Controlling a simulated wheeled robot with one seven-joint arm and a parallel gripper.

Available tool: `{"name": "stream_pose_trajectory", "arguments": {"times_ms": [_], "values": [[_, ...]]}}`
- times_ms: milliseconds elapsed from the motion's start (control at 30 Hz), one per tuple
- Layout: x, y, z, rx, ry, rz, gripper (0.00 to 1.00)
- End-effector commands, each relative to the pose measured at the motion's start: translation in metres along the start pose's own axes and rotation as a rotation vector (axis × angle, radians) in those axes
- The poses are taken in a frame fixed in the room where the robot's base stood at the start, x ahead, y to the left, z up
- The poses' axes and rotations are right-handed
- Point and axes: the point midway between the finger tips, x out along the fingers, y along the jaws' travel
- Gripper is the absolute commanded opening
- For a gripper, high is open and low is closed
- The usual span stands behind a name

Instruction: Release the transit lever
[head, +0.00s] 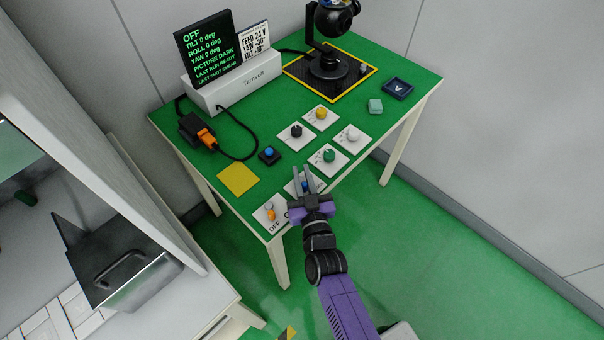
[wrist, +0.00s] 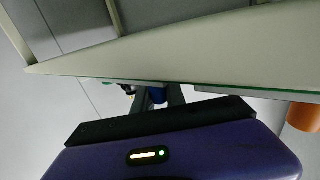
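The gimbal camera (head: 334,20) stands on its black pad (head: 308,70) with a yellow border at the back of the green table. A small grey part (head: 363,69) shows beside its base; I cannot tell whether this is the transit lever. My gripper (head: 303,170) is over the table's front edge, at a white plate with a blue knob (head: 306,186), far from the gimbal. Its fingers are apart, with the blue knob showing between them in both views. The wrist view shows the fingers (wrist: 158,95) small, near the table edge. Contact with the knob cannot be told.
A plate with an orange switch (head: 270,212) marked OFF lies left of my gripper. Plates with green (head: 329,155), white, black and yellow knobs lie beyond. A display (head: 208,50) reads OFF, with tilt, roll and yaw 0.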

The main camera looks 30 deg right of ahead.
Motion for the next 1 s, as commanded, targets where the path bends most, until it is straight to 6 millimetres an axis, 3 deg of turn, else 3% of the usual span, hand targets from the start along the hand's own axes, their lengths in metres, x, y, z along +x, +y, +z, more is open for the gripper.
{"name": "stream_pose_trajectory", "arguments": {"times_ms": [1000], "values": [[-0.0014,-0.0014,0.0009,0.001,-0.002,0.158,0.00]]}}
